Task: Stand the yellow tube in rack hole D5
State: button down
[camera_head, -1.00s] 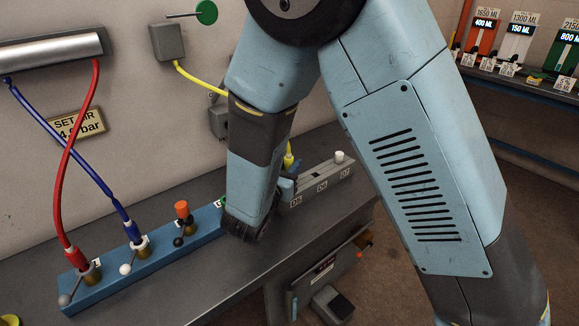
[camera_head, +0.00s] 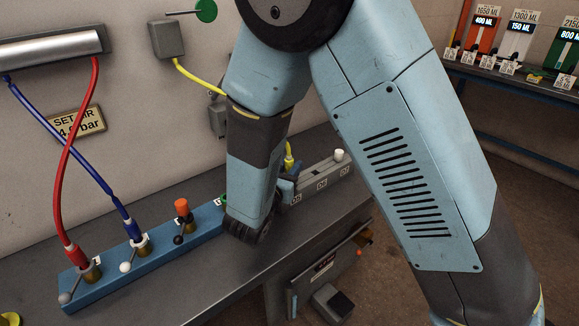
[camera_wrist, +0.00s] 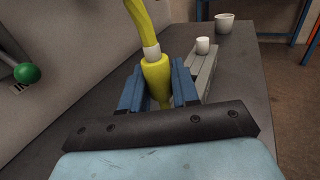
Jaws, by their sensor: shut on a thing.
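The yellow tube (camera_wrist: 155,68) is between the blue fingers of my gripper (camera_wrist: 158,85) in the wrist view. Its thicker yellow end sits between the fingers, with a pale collar above it and the hose rising from there. In the head view, the yellow tube (camera_head: 289,155) shows as a small piece beside my gripper (camera_head: 287,188), which is mostly behind my arm. The grey rack (camera_head: 322,180) has labels D5, D6 and D7. My gripper is at the D5 end; my arm and fingers hide that hole, and I cannot tell whether the tube's lower end is in it.
A white cap (camera_head: 339,155) stands at the D7 end. A blue manifold (camera_head: 148,252) with red and blue hoses and an orange-topped fitting lies left along the bench (camera_head: 235,272). A white cup (camera_wrist: 224,23) stands beyond the rack. The bench front is clear.

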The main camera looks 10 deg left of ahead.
jog(key=shift+f, duration=1.85)
jog(key=c, duration=0.8)
grip_release()
jog(key=shift+o, duration=0.2)
